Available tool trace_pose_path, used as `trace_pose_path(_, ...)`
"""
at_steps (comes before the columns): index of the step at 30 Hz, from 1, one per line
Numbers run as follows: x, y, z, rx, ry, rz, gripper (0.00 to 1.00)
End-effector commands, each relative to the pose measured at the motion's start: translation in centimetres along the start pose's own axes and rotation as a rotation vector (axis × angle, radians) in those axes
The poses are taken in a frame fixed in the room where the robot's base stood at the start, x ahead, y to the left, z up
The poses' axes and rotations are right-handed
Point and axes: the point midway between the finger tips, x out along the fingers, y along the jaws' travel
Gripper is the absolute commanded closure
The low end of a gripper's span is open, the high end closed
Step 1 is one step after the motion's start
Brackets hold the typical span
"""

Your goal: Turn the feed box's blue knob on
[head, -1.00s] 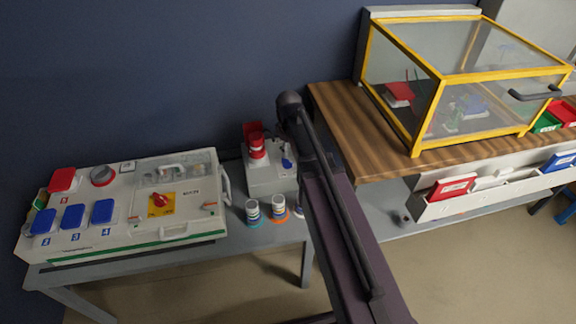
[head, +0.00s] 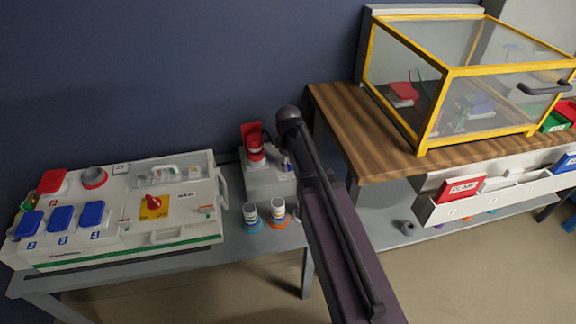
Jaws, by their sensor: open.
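The feed box (head: 262,184) is a small pale grey box on the grey bench, in the middle of the head view. A red socket with a raised red flap (head: 252,136) stands on its top left. Its blue knob (head: 285,163) is on the right of the top, a small blue patch partly hidden by my dark arm. I cannot tell which way the knob is turned. My gripper does not show in the head view. My arm crosses in front of the feed box's right side.
A larger white box (head: 200,170) with blue and red lids and a red switch (head: 153,203) stands left on the bench. Two ringed plugs (head: 251,215) stand before the feed box. A yellow-framed clear case (head: 436,100) sits on the wooden table (head: 350,120) at right.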

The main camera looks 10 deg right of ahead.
Motion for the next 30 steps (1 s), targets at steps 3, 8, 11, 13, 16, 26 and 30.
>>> trace_pose_path(3,-0.01,-0.01,-0.01,0.000,0.000,0.000,0.49)
trace_pose_path(8,-0.02,-0.02,-0.01,0.000,0.000,0.000,0.60)
trace_pose_path(11,-0.02,-0.02,-0.02,0.000,0.000,0.000,0.90)
trace_pose_path(13,-0.02,-0.02,-0.02,0.000,0.000,0.000,1.00)
trace_pose_path(16,-0.01,-0.03,-0.02,-0.001,0.000,0.000,1.00)
trace_pose_path(26,0.00,-0.06,-0.03,0.028,0.000,0.000,1.00)
trace_pose_path(30,0.00,-0.10,-0.03,0.077,0.000,0.000,1.00)
